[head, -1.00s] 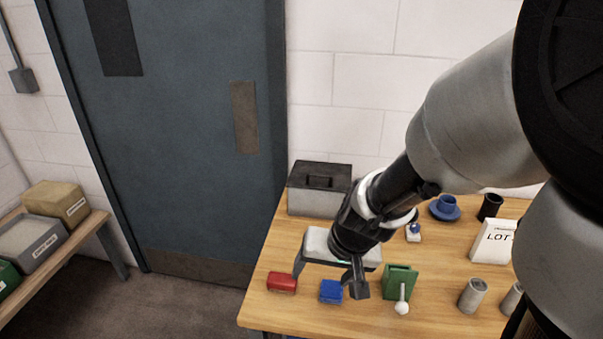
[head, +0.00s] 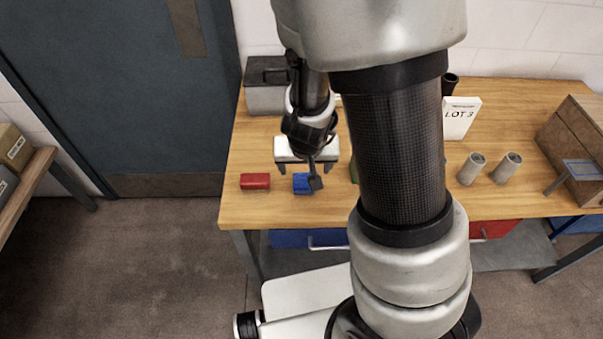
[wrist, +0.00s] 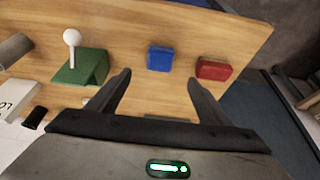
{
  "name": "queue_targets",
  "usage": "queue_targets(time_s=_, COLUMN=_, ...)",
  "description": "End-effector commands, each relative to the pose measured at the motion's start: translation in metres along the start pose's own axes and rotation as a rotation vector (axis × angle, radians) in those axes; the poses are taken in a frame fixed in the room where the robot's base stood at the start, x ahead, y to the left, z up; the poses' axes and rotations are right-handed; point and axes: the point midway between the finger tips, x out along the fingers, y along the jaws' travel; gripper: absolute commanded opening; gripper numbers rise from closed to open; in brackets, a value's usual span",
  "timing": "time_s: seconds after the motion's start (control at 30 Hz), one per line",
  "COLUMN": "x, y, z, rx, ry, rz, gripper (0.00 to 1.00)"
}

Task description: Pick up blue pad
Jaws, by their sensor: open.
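The blue pad (head: 301,184) lies on the wooden table near its front edge, just right of the red pad (head: 255,181). In the head view a finger of my gripper (head: 298,178) overlaps the blue pad's right side. In the wrist view the blue pad (wrist: 159,58) shows whole, ahead of the gap between the two fingertips of my gripper (wrist: 159,78). The fingers are spread wide with nothing between them. The red pad (wrist: 214,69) is right of it there.
A green block (wrist: 81,67) with a white knob (wrist: 71,37) stands left of the blue pad in the wrist view. Grey cups (head: 472,168), a LOT 3 sign (head: 461,118), a wooden box (head: 578,140) and a dark-lidded box (head: 266,88) stand on the table (head: 243,211).

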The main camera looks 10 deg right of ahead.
Motion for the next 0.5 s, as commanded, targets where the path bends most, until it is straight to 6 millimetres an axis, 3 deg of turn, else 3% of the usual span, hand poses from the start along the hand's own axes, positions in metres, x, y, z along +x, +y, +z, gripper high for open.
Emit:
queue_targets(time_s=0.07, x=0.006, y=0.001, z=0.0, rx=0.006, ry=-0.001, rz=-0.001, gripper=0.73)
queue_targets(time_s=0.13, x=0.028, y=0.001, z=0.003, rx=0.005, ry=-0.001, rz=-0.001, gripper=0.73)
queue_targets(time_s=0.3, x=0.061, y=0.001, z=0.002, rx=0.006, ry=-0.002, rz=-0.002, gripper=0.73)
queue_targets(time_s=0.5, x=0.079, y=0.0, z=0.001, rx=0.004, ry=-0.001, rz=-0.003, gripper=0.73)
